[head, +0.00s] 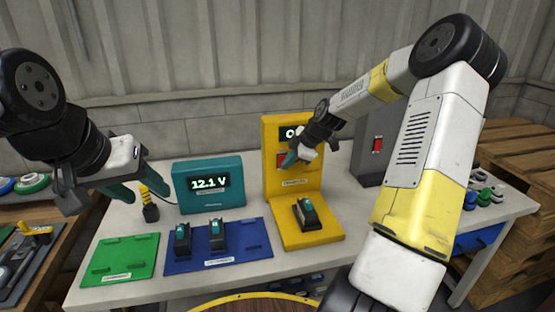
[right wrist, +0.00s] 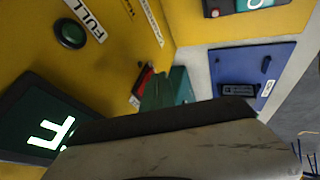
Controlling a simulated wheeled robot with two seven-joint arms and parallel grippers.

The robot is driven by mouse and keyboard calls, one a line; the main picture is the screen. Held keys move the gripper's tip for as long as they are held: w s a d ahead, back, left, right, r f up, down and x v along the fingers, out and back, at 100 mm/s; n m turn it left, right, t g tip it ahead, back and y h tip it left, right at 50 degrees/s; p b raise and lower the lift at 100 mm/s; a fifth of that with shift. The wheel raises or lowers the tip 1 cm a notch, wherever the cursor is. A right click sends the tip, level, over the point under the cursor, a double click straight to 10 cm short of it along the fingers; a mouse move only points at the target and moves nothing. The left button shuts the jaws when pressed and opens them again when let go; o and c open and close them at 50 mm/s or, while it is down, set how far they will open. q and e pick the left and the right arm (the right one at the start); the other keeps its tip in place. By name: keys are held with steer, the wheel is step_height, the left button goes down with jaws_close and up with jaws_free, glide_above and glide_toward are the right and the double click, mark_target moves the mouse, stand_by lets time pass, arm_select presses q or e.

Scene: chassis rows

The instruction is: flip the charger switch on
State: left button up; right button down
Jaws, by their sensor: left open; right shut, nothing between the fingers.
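The yellow charger (head: 306,175) stands on the bench, with a dark display (head: 289,132) partly covered by my right gripper. Its red switch (head: 282,161) is on the upright panel; it also shows in the right wrist view (right wrist: 144,78). My right gripper (head: 291,159) is shut and empty, its teal fingertips (right wrist: 170,90) right beside the switch. I cannot tell whether they touch it. A black battery with a teal top (head: 307,214) sits on the charger's base. My left gripper (head: 128,190) is open and empty above the bench's left side.
A teal meter (head: 209,184) reads 12.1 V. A blue mat (head: 255,236) holds two batteries (head: 182,240); a green mat (head: 120,262) is empty. A yellow-handled tool (head: 150,204) stands near the meter. A grey box with a red switch (head: 377,145) stands behind my right arm.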

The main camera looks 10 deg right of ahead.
stand_by(0.3)
steer(key=shift+w+f, duration=0.1)
steer(key=shift+w, duration=0.1)
steer(key=shift+r, duration=0.85)
steer(key=shift+w, duration=0.1)
steer(key=shift+a, duration=0.1)
